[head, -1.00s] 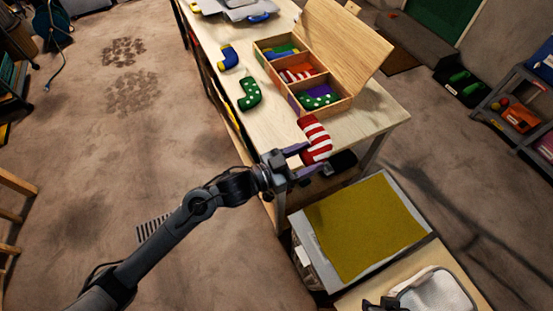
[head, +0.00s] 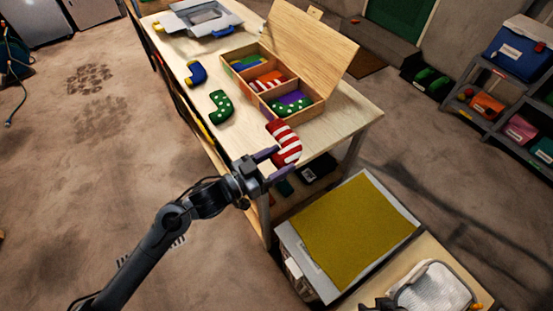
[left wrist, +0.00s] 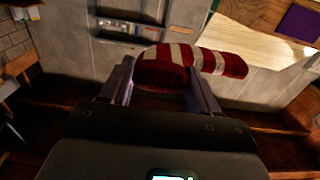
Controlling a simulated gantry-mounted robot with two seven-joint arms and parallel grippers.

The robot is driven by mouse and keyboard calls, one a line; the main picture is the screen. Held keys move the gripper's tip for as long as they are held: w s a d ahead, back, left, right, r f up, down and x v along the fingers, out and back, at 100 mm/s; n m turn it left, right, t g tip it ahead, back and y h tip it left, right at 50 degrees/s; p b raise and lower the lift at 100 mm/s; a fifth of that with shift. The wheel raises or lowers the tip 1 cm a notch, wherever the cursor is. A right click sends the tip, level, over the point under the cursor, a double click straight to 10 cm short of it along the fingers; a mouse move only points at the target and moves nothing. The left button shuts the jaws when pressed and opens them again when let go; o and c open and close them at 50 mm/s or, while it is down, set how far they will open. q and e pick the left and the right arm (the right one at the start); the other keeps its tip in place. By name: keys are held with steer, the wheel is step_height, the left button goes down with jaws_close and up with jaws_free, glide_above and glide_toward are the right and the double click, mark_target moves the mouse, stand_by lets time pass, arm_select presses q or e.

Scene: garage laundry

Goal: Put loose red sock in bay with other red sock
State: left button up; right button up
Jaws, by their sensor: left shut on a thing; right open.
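The loose red sock (head: 285,143), with white stripes, is held between the fingers of my left gripper (head: 270,165), near the table's front end. It also shows between the fingers in the left wrist view (left wrist: 195,60). The other red sock (head: 268,80), also striped white, lies in the middle bay of the open wooden box (head: 302,112) on the table. The box stands beyond the held sock. My right gripper (head: 380,304) shows only as a dark part at the bottom edge; it is open, most of it cut off.
A green dotted sock (head: 220,106) and a blue sock (head: 196,73) lie left of the box on the table (head: 340,122). Other bays hold blue and green dotted socks. The box's raised lid (head: 310,45) stands on its right side. A yellow-topped surface (head: 355,222) is in front.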

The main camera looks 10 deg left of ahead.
arm_select(q)
steer(key=w+a+f+b, duration=0.1)
steer(key=a+f, duration=0.1)
steer(key=a, duration=0.1)
steer(key=w+a+f, duration=0.1)
steer(key=a+f, duration=0.1)
steer(key=a, duration=0.1)
steer(key=w+a+f+b, duration=0.1)
steer(key=a+f, duration=0.1)
steer(key=a, duration=0.1)
steer(key=shift+w+a+b, duration=0.1)
steer(key=shift+b, duration=0.2)
steer(key=shift+f, duration=1.7)
steer(key=shift+f, duration=0.15)
steer(key=o, duration=1)
steer(key=shift+o, duration=0.2)
steer(key=shift+f, duration=0.1)
